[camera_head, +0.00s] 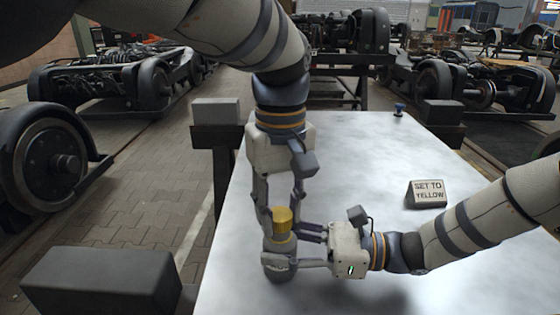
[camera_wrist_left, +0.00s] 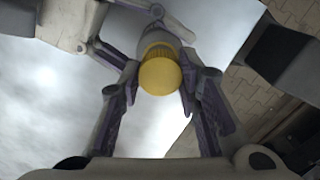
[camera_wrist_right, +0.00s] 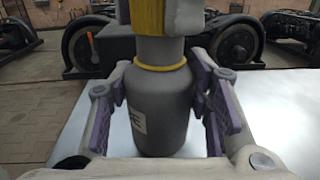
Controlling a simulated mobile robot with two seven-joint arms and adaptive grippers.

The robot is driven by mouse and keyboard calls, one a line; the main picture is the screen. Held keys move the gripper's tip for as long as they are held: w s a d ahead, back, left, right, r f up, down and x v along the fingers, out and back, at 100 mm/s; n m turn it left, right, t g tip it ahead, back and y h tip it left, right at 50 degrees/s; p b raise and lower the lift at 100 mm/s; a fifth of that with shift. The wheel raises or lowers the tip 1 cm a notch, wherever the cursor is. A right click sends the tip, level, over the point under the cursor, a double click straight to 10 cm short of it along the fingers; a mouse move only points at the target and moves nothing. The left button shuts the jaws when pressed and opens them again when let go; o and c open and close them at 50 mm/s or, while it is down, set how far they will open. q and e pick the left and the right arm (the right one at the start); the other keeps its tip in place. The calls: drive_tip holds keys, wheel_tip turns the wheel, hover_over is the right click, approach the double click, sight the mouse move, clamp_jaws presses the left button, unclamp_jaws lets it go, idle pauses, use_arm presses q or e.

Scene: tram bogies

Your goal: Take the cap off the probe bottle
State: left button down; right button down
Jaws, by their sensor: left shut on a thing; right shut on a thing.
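The probe bottle (camera_head: 281,262) is grey and stands upright at the table's near left. Its body, with a pale label and a thin yellow neck ring, fills the middle of the right wrist view (camera_wrist_right: 163,110). The yellow cap (camera_head: 282,224) is at the bottle's top; it also shows in the left wrist view (camera_wrist_left: 160,75). Grey neck shows between cap and ring; I cannot tell whether the cap is seated. My left gripper (camera_head: 281,212) points down from above, shut on the cap. My right gripper (camera_head: 292,250) comes from the right, shut on the bottle body.
The pale table (camera_head: 350,150) is mostly clear. A small sign reading "SET TO YELLOW" (camera_head: 427,193) stands right of centre. A small blue object (camera_head: 399,109) sits at the far end. Dark blocks (camera_head: 103,280) flank the table, with bogies (camera_head: 120,78) beyond.

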sight(280, 214)
use_arm(q)
drive_tip(key=shift+r, duration=0.35)
wheel_tip(280, 214, up, 4)
drive_tip(key=shift+r, duration=0.1)
use_arm(e)
drive_tip(key=c, duration=0.7)
unclamp_jaws()
drive_tip(key=shift+c, duration=0.2)
